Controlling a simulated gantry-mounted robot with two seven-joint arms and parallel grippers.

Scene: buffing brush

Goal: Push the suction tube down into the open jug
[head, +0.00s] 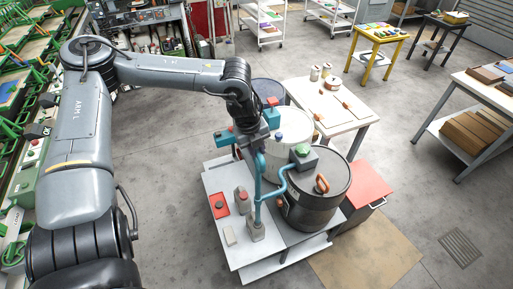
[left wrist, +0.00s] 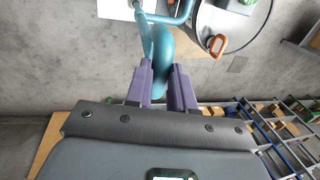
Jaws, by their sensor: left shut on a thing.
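The teal suction tube (head: 258,190) stands upright at the front of the pale bench, with a curved branch running right to the pump box (head: 303,155) on the dark drum. Its lower end meets the top of a small grey jug (head: 256,231); I cannot tell how deep it sits inside. My left gripper (head: 257,150) is at the upper part of the tube, shut on it. In the left wrist view the purple fingers (left wrist: 168,72) close on the teal tube (left wrist: 163,44). The jug is not clear there. My right gripper is not in view.
The dark drum (head: 325,198) with an orange handle (head: 322,184) stands right of the tube. A red cabinet (head: 367,185) is at right. The floor in front is clear.

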